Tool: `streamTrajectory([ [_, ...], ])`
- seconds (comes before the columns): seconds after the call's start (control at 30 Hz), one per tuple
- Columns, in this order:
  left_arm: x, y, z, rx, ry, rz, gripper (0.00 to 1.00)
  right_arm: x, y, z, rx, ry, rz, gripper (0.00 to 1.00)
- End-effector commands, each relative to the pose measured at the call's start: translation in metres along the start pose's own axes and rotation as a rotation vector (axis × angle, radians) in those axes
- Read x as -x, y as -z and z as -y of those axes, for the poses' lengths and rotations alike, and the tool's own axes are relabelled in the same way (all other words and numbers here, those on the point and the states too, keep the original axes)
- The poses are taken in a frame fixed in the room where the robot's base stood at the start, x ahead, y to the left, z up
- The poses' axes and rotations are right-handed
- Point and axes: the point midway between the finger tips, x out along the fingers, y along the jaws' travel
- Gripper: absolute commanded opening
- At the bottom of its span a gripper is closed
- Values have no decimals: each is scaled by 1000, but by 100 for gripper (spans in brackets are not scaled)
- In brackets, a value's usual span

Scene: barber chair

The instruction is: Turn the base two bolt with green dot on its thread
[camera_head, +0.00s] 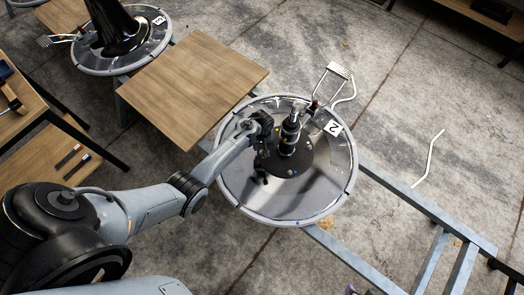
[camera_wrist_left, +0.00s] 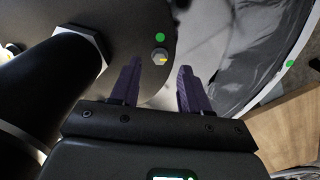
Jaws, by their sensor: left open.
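Base two (camera_head: 318,205) is a round, shiny disc with a "2" label, a dark centre plate and an upright black and silver column (camera_head: 289,135). In the left wrist view, a small hex bolt (camera_wrist_left: 159,56) with a yellow mark sits in the dark plate (camera_wrist_left: 130,25). A green dot (camera_wrist_left: 160,37) is on the plate beside it. My left gripper (camera_wrist_left: 160,66) is open and empty, its two purple fingers pointing toward the bolt, which shows between and just beyond the tips. Contact cannot be told. In the head view my left gripper (camera_head: 262,150) is beside the column. My right gripper is not in view.
The column (camera_wrist_left: 30,95) fills the left of the wrist view, close to the gripper. Another green dot (camera_wrist_left: 290,64) is on the base's rim. A bent metal footrest (camera_head: 338,75) stands behind the base. A wooden board (camera_head: 195,78) and another base (camera_head: 125,62) lie to the left.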

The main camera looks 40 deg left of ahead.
Motion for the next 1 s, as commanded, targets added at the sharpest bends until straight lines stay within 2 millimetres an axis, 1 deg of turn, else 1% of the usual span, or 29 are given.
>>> streamTrajectory([
  [0.03, -11, 0, 0, -1, 1, 0, 46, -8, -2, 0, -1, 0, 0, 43],
  [0.2, -27, 1, 0, -1, 0, -1, 46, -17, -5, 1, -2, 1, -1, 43],
  [0.37, -33, 0, 0, -1, 0, -1, 46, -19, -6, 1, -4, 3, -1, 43],
  [0.67, -33, 0, 0, -1, 0, -1, 46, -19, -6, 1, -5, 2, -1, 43],
  [0.9, -33, 0, 0, -1, 0, -1, 9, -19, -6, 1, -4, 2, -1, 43],
  [0.97, -33, 0, 0, -1, 0, -1, 0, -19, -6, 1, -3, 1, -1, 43],
  [1.0, -33, 0, 0, -1, 0, -1, 0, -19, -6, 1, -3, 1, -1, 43],
])
